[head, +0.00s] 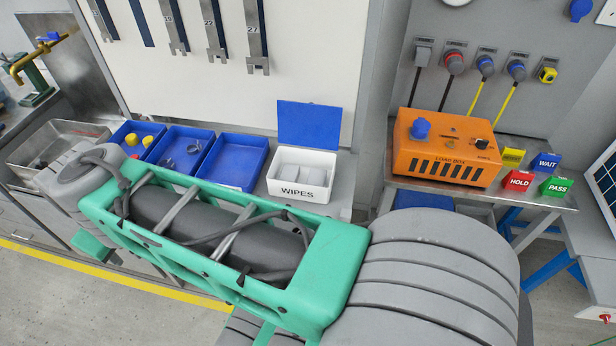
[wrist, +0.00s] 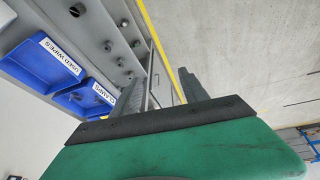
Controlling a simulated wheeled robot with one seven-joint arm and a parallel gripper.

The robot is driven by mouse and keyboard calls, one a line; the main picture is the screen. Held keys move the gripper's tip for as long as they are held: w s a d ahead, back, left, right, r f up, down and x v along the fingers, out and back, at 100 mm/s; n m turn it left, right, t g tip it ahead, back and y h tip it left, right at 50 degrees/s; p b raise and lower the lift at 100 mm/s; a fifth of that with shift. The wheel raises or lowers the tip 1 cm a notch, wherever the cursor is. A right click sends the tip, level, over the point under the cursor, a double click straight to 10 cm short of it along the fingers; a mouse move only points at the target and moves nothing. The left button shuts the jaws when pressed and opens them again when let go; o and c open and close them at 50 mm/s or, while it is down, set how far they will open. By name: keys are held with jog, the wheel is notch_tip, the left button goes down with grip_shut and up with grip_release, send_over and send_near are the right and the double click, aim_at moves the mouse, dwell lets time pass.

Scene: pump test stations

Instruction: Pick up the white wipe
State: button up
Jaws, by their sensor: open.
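White wipes (head: 308,158) lie inside a white box (head: 300,193) labelled WIPES, on the bench in the head view. Its blue lid (head: 310,124) stands open at the back. The wipes look folded or bunched, and I cannot separate one from another. The wipes and their box do not show in the wrist view. My gripper (wrist: 174,84) shows in the wrist view with its dark fingers apart and nothing seen between them. It is away from the wipes box; in the head view my arm crosses in front of the bench and the fingers cannot be made out.
Blue trays (head: 234,163) stand left of the box; the left one holds yellow parts. An orange load box (head: 445,148) and coloured signs (head: 518,182) are at right.

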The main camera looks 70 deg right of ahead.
jog(key=o, duration=0.3)
jog(key=w+d+g+h+b, duration=0.1)
jog(key=w+d+g+h, duration=0.1)
jog(key=d, duration=1.2)
jog(key=shift+d+f+g, duration=0.25)
jog(key=shift+f+g, duration=0.05)
jog(key=shift+g, duration=0.1)
jog(key=shift+o, duration=0.8)
jog(key=s+d+f+g, duration=0.1)
jog(key=s+d, duration=0.1)
jog(key=d, duration=0.5)
jog(key=s+d+f+g+b, duration=0.1)
jog(key=s+d+g, duration=0.1)
jog(key=d, duration=0.5)
jog(key=shift+d+f+n, duration=0.3)
jog(key=shift+f+n, duration=0.05)
jog(key=shift+n, duration=0.05)
jog(key=g+y, duration=0.2)
jog(key=g, duration=0.1)
send_near(288, 172)
jog(key=f, duration=0.1)
jog(key=shift+n, duration=0.4)
jog(key=b+x, duration=0.5)
jog(key=x, duration=0.3)
jog(key=shift+s+a+f, duration=0.1)
jog(key=shift+s, duration=0.15)
